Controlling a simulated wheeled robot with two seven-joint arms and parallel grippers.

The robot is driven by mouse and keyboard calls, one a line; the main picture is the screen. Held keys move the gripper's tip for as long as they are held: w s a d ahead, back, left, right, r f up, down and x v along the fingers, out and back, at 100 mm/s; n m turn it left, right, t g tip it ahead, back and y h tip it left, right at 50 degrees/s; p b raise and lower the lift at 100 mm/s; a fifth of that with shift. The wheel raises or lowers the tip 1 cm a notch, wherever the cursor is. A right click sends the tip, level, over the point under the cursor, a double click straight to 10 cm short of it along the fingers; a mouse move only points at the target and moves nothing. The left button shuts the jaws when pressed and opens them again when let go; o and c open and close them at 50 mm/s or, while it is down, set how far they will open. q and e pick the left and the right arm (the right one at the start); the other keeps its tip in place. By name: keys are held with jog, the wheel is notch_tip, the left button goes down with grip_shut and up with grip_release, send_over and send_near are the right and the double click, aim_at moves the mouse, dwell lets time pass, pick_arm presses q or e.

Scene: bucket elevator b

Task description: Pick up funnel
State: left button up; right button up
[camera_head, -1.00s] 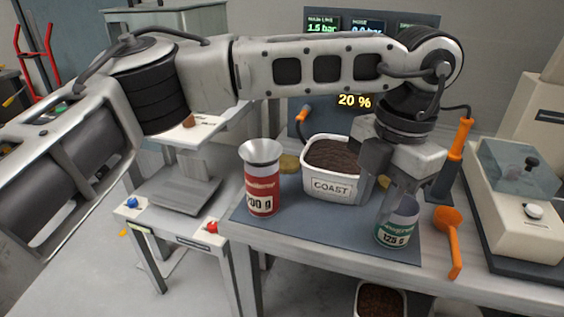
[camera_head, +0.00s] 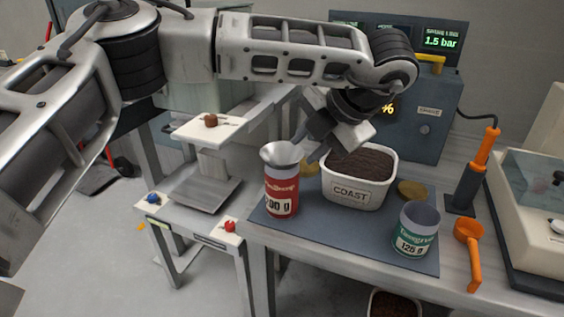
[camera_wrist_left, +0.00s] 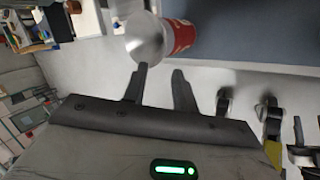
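The metallic funnel (camera_head: 282,153) sits mouth up on top of a red can (camera_head: 281,186) at the left end of the dark mat. My left gripper (camera_head: 308,148) is just right of the funnel's rim, tilted down and to the left. In the left wrist view the funnel (camera_wrist_left: 147,38) and the red can (camera_wrist_left: 183,35) lie beyond the fingertips. There my left gripper (camera_wrist_left: 158,72) shows two fingers apart with nothing between them. The funnel's lower part is hidden inside the can. My right gripper is not in view.
A green can (camera_head: 416,230), an orange scoop (camera_head: 468,245) and an orange-handled tool (camera_head: 484,150) are further right. A small stand (camera_head: 200,193) is at the left.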

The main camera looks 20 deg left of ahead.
aim_at(282, 169)
pick_arm(q)
jog(key=x, duration=0.2)
jog(key=p+x, duration=0.1)
jog(key=x, duration=0.2)
jog(key=shift+w+d+f, duration=0.1)
jog(key=shift+w+f, duration=0.05)
jog(key=shift+w, duration=0.15)
grip_shut()
